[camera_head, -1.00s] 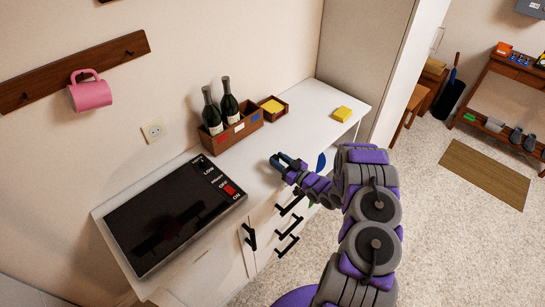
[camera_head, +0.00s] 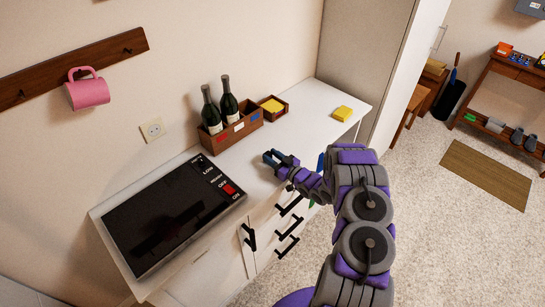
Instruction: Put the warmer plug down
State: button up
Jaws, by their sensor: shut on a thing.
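My gripper (camera_head: 272,157) is over the front part of the white counter, right of the warmer and in front of the bottle box. It is shut on the warmer plug, which is too small and too covered by the fingers to make out. I cannot tell if the plug touches the counter. The warmer (camera_head: 168,218) is a flat black plate with printed settings and a red switch (camera_head: 229,189), lying on the left of the counter. A white wall socket (camera_head: 153,129) is above and behind it, with nothing plugged in.
A wooden box (camera_head: 232,131) with two dark bottles stands against the wall. A small box of yellow items (camera_head: 273,107) and a yellow block (camera_head: 343,114) are farther right on the white counter (camera_head: 310,121). Black drawer handles (camera_head: 287,247) stick out below. A pink mug (camera_head: 88,93) hangs at left.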

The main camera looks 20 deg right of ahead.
jog(key=o, duration=1.1)
jog(key=shift+o, duration=0.2)
